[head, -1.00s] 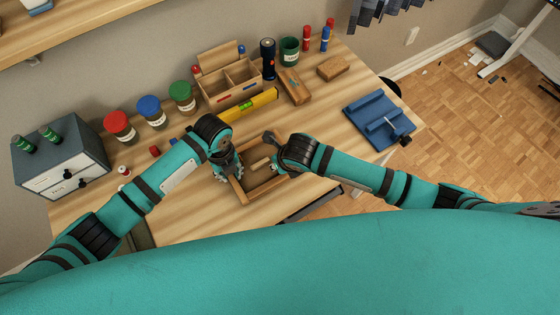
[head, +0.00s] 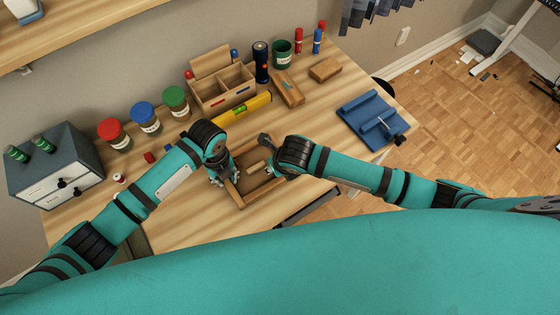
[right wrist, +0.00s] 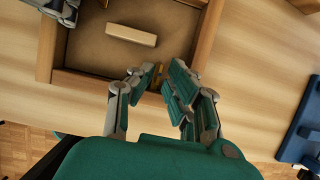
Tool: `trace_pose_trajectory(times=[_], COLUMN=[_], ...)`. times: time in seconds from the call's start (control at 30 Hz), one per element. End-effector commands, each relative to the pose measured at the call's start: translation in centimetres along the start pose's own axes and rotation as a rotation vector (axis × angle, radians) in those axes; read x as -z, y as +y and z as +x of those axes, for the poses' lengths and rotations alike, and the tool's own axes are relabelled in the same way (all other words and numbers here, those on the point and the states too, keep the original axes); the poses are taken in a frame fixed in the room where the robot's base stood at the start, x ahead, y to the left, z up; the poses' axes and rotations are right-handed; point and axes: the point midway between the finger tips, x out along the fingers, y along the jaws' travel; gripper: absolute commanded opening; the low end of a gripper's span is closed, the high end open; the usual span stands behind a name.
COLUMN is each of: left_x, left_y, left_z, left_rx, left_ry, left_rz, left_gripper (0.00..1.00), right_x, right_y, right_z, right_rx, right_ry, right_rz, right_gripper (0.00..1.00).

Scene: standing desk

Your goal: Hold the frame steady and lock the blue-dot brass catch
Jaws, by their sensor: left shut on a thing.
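The wooden frame (head: 236,193) lies on the desk with its brown backing up. It also shows in the right wrist view (right wrist: 205,40). My left gripper (head: 222,178) is shut on the frame's left side bar; its tip also shows at the top left of the right wrist view (right wrist: 62,10). A pale wooden block (right wrist: 132,35) lies on the backing.
A yellow level (head: 245,108) and a wooden organizer (head: 222,97) stand behind the frame. Jars (head: 144,117) and a grey drawer cabinet (head: 55,165) are on the left, a blue fixture (head: 370,120) on the right. Bare desk lies in front of the frame.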

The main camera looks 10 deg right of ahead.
Motion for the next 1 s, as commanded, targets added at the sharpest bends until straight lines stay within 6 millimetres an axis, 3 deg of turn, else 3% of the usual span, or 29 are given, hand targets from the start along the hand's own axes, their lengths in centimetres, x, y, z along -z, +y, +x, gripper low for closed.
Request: trace_pose_trajectory(times=[0.3,0.5,0.7,1.0], left_x=[0.0,0.0,0.0,0.0], left_y=[0.0,0.0,0.0,-0.1], left_z=[0.0,0.0,0.0,0.0], left_rx=[0.001,0.001,0.001,0.001], left_ry=[0.0,0.0,0.0,0.0], left_rz=[0.0,0.0,0.0,0.0], left_gripper=[0.0,0.0,0.0,0.0], right_x=[-0.1,-0.1,0.0,0.0], right_y=[0.0,0.0,-0.1,0.0], right_z=[-6.6,-9.8,-10.9,-10.9], right_rx=[-0.001,0.0,0.001,0.001], right_ry=[-0.003,-0.003,0.0,0.0], right_rz=[-0.001,-0.001,0.0,0.0], right_gripper=[0.15,0.15,0.15,0.15])
